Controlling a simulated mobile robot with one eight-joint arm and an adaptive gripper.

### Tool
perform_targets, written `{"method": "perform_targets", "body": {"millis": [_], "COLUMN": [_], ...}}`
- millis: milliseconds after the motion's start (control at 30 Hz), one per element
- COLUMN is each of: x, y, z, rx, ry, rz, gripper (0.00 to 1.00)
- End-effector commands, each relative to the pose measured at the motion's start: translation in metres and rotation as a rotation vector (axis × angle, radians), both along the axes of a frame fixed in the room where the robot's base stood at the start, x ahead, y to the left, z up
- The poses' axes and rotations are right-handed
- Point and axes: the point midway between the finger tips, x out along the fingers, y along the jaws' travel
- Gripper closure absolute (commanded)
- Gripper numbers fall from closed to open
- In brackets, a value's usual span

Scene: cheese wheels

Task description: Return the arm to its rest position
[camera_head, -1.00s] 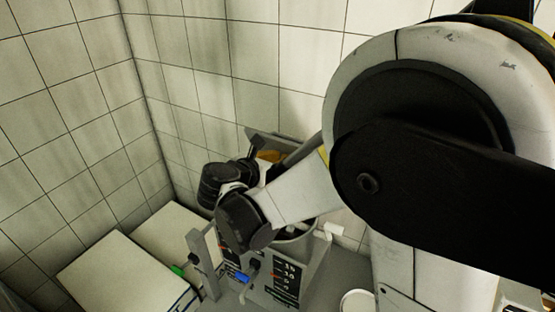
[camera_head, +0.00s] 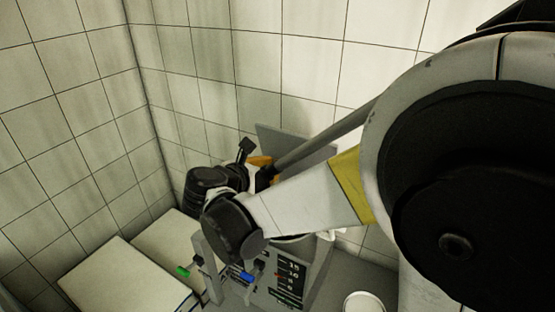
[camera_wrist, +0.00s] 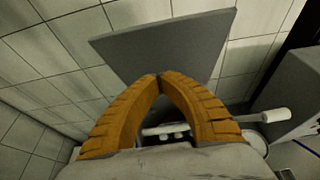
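My gripper shows in the wrist view (camera_wrist: 160,80) as two orange ribbed fingers whose tips meet. It is shut, and nothing shows between the tips. In the head view a bit of orange finger (camera_head: 259,161) shows behind my dark wrist joints, above a grey machine (camera_head: 318,275). My arm hides much of the machine's top. A flat grey panel (camera_wrist: 165,45) stands just beyond the fingertips in the wrist view. It also shows tilted behind my wrist in the head view (camera_head: 275,137). I cannot tell whether the fingers touch it.
The machine's front has a dark marked panel (camera_head: 286,281), a blue-tipped lever (camera_head: 247,277) and a green-tipped lever (camera_head: 183,271). Pale flat-topped blocks (camera_head: 122,275) stand at the lower left. A round white-rimmed thing (camera_head: 363,302) is at the bottom. Tiled walls close the corner behind.

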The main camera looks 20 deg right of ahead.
Motion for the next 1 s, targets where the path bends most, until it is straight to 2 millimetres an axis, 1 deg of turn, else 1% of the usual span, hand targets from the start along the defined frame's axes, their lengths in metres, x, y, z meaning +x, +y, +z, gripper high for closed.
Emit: {"method": "perform_targets", "body": {"millis": [33,100,267,367,433,467,567,600,667,700,767,800,900,1000], "x": [-0.007,-0.016,-0.030,-0.035,-0.041,-0.045,-0.066,-0.078,-0.100,-0.115,-0.137,-0.152,-0.184,-0.206], "y": [0.007,0.016,0.031,0.032,0.024,0.019,-0.007,-0.018,-0.032,-0.039,-0.045,-0.047,-0.046,-0.040], "z": [0.008,0.014,0.024,0.025,0.017,0.011,-0.020,-0.035,-0.061,-0.077,-0.100,-0.115,-0.146,-0.167], "rx": [0.000,-0.001,0.000,0.014,0.074,0.121,0.361,0.487,0.696,0.840,1.049,1.184,1.491,1.733], "ry": [0.000,0.001,0.000,-0.003,-0.019,-0.032,-0.103,-0.144,-0.218,-0.272,-0.357,-0.418,-0.564,-0.690], "rz": [0.003,0.003,0.001,-0.007,-0.031,-0.049,-0.158,-0.224,-0.346,-0.436,-0.586,-0.692,-0.961,-1.205], "gripper": [1.00,1.00,1.00,1.00,1.00,1.00,1.00,1.00,1.00,1.00,1.00,1.00,1.00,1.00]}}
